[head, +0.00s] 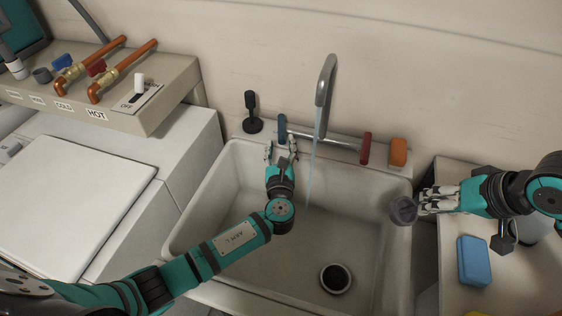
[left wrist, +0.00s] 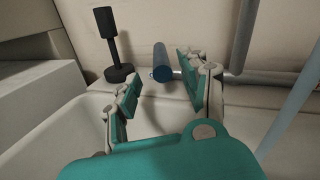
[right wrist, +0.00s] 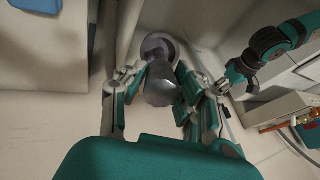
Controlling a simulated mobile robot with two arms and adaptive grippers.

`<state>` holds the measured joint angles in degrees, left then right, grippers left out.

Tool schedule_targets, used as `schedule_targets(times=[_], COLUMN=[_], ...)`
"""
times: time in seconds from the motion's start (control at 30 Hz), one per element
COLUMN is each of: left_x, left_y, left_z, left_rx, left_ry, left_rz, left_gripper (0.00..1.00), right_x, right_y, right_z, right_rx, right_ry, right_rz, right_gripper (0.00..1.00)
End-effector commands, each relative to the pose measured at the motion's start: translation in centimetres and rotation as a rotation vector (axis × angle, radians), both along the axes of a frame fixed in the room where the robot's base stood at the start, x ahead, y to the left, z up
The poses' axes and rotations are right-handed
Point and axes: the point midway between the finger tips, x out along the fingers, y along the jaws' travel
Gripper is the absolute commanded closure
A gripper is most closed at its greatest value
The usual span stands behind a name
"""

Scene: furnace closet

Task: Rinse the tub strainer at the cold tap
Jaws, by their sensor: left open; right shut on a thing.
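The grey tub strainer (head: 403,210) is at the right rim of the sink, held in my right gripper (head: 422,204), which is shut on it. It also shows in the right wrist view (right wrist: 160,85), between the fingers. The cold tap's blue handle (head: 282,126) is on the left of the tap bar. My left gripper (head: 282,148) is open just in front of it. In the left wrist view the blue handle (left wrist: 162,65) shows between the open fingers, not gripped. A thin water stream (head: 311,175) falls from the grey spout (head: 325,85) into the sink (head: 235,215).
A black plunger-like thing (head: 252,115) stands left of the tap. A red handle (head: 366,147) and an orange block (head: 398,151) are to its right. A blue sponge (head: 473,261) lies on the right counter (head: 450,290). The drain (head: 335,279) is open. A valve shelf (head: 160,110) stands left.

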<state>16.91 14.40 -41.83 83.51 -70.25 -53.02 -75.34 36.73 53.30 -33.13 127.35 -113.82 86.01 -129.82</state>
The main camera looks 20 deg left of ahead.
Motion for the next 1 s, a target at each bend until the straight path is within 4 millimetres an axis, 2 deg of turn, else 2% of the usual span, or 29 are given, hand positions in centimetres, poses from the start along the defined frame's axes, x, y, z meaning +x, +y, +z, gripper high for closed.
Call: schedule_targets(times=[0.03,0.2,0.4,1.0], left_x=[-1.3,-4.6,-6.8,-7.2], left_y=[-0.4,-1.3,-1.9,-2.1], left_z=[-0.1,-0.1,0.0,0.1], left_rx=[-0.002,-0.001,0.000,0.000], left_ry=[0.003,0.002,0.000,0.000], left_rz=[-0.003,-0.003,-0.001,-0.002], left_gripper=[0.55,0.55,0.55,0.55], right_x=[0.0,0.0,0.0,0.0], right_y=[0.0,0.0,0.0,0.0], right_z=[0.0,0.0,0.0,0.0], right_rx=[0.000,0.000,0.000,0.000], right_ry=[-0.001,-0.001,-0.001,-0.001], right_rz=[0.000,0.000,0.000,0.000], right_gripper=[1.00,1.00,1.00,1.00])
